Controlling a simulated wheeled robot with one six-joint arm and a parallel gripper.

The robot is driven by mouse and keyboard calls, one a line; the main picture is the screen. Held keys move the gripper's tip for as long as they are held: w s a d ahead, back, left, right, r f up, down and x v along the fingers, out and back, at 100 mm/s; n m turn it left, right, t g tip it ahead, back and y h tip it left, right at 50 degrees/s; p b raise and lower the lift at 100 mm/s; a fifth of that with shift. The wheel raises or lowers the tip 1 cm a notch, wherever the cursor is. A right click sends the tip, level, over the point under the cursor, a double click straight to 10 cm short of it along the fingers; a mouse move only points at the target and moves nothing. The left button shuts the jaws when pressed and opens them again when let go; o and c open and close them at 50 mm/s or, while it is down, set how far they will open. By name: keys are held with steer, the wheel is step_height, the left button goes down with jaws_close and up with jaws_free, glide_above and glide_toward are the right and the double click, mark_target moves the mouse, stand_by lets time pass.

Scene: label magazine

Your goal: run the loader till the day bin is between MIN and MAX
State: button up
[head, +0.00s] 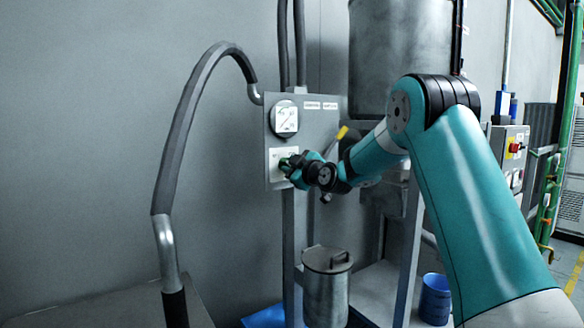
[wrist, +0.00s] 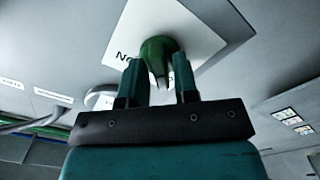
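My gripper (head: 290,165) is at the grey control panel (head: 313,140). In the wrist view a green knob (wrist: 158,48) stands on a white label plate (wrist: 200,38), on which "NO" can be read; the rest is covered. My gripper's fingertips (wrist: 160,75) are at the knob, one on each side of its narrow lower part. They are apart, but I cannot tell whether they press on it. A large grey metal vessel (head: 400,50) hangs behind; I see no MIN or MAX mark.
A lidded metal can (head: 326,285) and a blue cup (head: 435,298) stand below the panel. A yellow handle (head: 341,132) sticks out right of the panel. A thick grey hose (head: 180,130) arches at left. A box with a red knob (head: 510,150) is at right.

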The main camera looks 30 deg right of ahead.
jaws_close()
steer(key=shift+f, duration=0.1)
steer(key=m+b, duration=0.2)
steer(key=m, duration=1.5)
steer(key=shift+m, duration=0.4)
stand_by(0.4)
steer(key=shift+o, duration=1.5)
jaws_free()
